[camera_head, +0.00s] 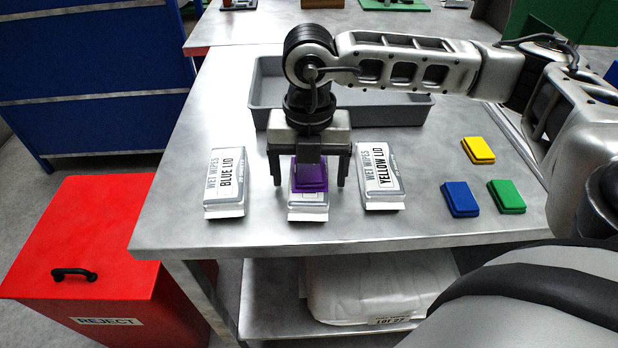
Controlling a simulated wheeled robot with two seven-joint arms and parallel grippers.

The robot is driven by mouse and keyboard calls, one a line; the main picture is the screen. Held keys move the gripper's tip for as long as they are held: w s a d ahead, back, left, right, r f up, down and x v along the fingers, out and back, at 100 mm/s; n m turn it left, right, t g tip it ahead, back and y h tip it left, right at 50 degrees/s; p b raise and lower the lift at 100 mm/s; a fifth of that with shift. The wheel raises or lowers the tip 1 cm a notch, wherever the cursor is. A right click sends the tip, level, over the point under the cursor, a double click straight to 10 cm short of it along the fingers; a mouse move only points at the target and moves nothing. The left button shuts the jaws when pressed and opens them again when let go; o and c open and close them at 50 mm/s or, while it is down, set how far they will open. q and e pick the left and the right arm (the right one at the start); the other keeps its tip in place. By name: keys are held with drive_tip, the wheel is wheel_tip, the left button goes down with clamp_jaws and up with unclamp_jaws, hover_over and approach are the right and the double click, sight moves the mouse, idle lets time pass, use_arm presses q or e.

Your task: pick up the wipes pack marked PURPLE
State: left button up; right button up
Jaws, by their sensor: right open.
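The middle wet wipes pack (308,207) lies on the steel table with a purple lid (310,178) on its upper part. Its printed label is mostly hidden by my gripper, so I cannot read a colour word on it. My right gripper (309,184) points down over this pack, open, with one finger on each side of the purple lid. I cannot tell whether the fingers touch the pack. My left gripper is not in view.
Packs marked BLUE LID (226,184) and YELLOW LID (380,178) flank the middle one closely. Loose yellow (478,150), blue (460,199) and green (507,196) lids lie at right. A grey tray (262,95) stands behind. A red REJECT bin (115,240) stands at left.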

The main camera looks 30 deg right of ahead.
drive_tip(key=c, duration=1.1)
